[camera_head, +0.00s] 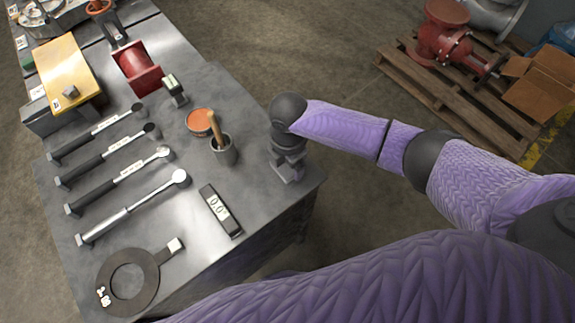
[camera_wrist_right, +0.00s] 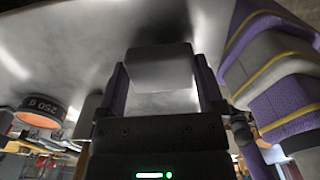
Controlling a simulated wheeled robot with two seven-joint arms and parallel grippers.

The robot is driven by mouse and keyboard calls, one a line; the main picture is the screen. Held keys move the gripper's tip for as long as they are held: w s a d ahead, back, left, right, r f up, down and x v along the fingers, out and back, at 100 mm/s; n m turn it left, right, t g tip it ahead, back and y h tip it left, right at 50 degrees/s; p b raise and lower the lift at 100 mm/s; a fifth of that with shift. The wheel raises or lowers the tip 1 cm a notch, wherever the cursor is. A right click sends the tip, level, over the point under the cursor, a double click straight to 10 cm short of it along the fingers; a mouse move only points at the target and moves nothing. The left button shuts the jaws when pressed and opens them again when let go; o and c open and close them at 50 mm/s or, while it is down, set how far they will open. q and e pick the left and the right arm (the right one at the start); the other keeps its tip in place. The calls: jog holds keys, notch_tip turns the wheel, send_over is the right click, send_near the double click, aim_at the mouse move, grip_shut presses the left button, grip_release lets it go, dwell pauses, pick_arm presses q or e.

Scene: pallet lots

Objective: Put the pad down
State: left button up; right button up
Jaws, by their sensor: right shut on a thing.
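My right gripper (camera_head: 287,168) is over the right edge of the grey bench top, pointing down, and the wrist hides most of it in the head view. In the right wrist view my right gripper (camera_wrist_right: 158,75) is shut on a plain grey block, the pad (camera_wrist_right: 160,70), which sits between its two purple-sided fingers. The pad is close to the bench surface; I cannot tell whether it touches. In the head view I cannot make the pad out clearly. My left gripper is not in view.
On the bench (camera_head: 260,215), a cup with a wooden-handled tool (camera_head: 223,150), an orange-topped tin (camera_head: 199,122) and a digital level (camera_head: 220,211) stand left of my gripper. Several wrenches (camera_head: 135,205) and a ring gasket (camera_head: 127,283) lie farther left. A pallet (camera_head: 455,105) is on the floor.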

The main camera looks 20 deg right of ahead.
jog(key=shift+f, duration=0.8)
jog(key=shift+r, duration=0.2)
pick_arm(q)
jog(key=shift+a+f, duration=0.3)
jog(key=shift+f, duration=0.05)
pick_arm(e)
jog(key=shift+f, duration=0.1)
jog(key=o, duration=0.8)
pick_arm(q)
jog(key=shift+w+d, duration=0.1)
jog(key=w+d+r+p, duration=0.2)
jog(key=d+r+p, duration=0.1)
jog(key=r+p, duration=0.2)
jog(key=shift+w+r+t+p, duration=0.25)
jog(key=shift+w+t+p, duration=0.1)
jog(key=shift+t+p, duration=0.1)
pick_arm(e)
notch_tip(320, 180, up, 12)
jog(key=shift+r, duration=0.1)
